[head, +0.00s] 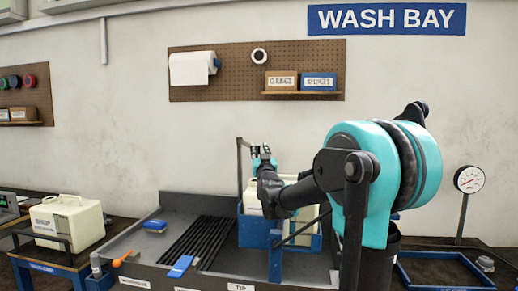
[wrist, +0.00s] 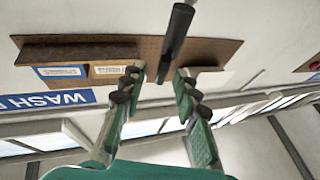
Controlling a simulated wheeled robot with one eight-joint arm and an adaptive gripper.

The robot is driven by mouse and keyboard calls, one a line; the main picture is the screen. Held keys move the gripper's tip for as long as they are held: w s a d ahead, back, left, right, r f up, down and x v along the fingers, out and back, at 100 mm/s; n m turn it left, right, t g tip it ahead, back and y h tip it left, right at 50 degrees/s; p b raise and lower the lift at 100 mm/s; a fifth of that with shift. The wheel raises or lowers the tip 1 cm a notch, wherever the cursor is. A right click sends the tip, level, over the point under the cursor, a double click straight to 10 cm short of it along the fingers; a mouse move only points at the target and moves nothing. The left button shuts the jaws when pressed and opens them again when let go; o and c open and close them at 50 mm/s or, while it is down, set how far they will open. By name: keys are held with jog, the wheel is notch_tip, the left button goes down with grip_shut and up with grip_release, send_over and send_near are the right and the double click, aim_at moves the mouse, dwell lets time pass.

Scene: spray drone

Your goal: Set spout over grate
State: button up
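In the head view a cream tank (head: 250,196) sits in a blue cradle (head: 252,233) at the right of the grey wash basin, partly hidden behind my arm. The black slatted grate (head: 198,242) lies left of the cradle. I cannot make out a spout on this tank. A dark bar (head: 239,165) rises at the cradle's left and bends right at the top. My gripper (head: 262,153) is at that bend. In the wrist view my gripper (wrist: 160,75) is open, with a black rod (wrist: 177,40) at the gap between its fingertips, nearer the right finger; contact is unclear.
Another cream tank (head: 68,222) stands on a blue stand at the left. A blue block (head: 155,226) and a blue-handled tool (head: 181,266) lie on the basin. A gauge (head: 469,180) and an empty blue-rimmed tray (head: 445,270) are at the right.

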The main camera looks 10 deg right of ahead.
jog(key=shift+w+r, duration=0.25)
jog(key=shift+w, duration=0.4)
jog(key=shift+c, duration=0.4)
grip_shut()
